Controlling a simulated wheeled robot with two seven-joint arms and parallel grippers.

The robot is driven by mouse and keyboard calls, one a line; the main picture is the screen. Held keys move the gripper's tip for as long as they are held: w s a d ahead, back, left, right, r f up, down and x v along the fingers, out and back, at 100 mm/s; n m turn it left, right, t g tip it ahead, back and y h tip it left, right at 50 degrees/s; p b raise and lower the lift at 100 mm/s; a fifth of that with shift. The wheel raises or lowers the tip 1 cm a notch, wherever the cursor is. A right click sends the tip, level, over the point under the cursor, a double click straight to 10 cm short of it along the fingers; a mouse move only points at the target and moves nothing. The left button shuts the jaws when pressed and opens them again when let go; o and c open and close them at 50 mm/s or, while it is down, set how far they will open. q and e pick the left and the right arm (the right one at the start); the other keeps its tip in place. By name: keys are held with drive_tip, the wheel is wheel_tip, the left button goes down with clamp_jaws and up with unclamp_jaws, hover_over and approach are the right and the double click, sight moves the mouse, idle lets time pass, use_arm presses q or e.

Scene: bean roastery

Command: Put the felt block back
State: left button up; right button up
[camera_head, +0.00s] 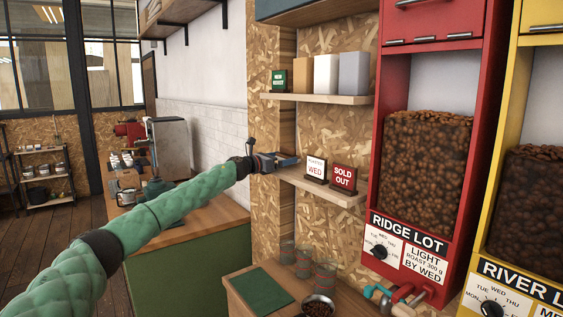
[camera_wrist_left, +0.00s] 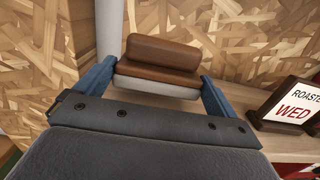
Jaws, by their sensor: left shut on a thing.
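The felt block (camera_wrist_left: 160,54) has a brown wooden top and a pale felt underside. It shows between the two blue fingers of my left gripper (camera_wrist_left: 158,88) in the left wrist view. The gripper is shut on it. In the head view my left gripper (camera_head: 284,160) is at the left end of the lower wooden shelf (camera_head: 335,194), left of the signs. The block is mostly hidden by the gripper there. I cannot tell whether its felt side touches the shelf. My right gripper is not in view.
A "ROASTED WED" sign (camera_head: 316,169) and a red "SOLD OUT" sign (camera_head: 343,178) stand on the lower shelf, close right of the gripper. An upper shelf (camera_head: 315,98) holds bags and a green sign. A red bean dispenser (camera_head: 427,148) stands right. Glasses (camera_head: 303,261) stand below.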

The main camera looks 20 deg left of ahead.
use_arm(q)
drive_tip(key=shift+w+f+p, duration=0.1)
drive_tip(key=shift+f+p, duration=0.2)
drive_tip(key=shift+f, duration=0.75)
drive_tip(key=o, duration=0.7)
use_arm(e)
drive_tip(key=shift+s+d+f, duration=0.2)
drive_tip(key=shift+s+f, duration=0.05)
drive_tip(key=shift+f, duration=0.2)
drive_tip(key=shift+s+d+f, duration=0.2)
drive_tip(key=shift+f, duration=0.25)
use_arm(q)
drive_tip(key=shift+s+a+f+b, duration=0.1)
drive_tip(key=shift+s+a+b, duration=0.25)
drive_tip(key=shift+s, duration=0.1)
drive_tip(key=shift+b+v, duration=1.95)
drive_tip(key=shift+v, duration=3.5)
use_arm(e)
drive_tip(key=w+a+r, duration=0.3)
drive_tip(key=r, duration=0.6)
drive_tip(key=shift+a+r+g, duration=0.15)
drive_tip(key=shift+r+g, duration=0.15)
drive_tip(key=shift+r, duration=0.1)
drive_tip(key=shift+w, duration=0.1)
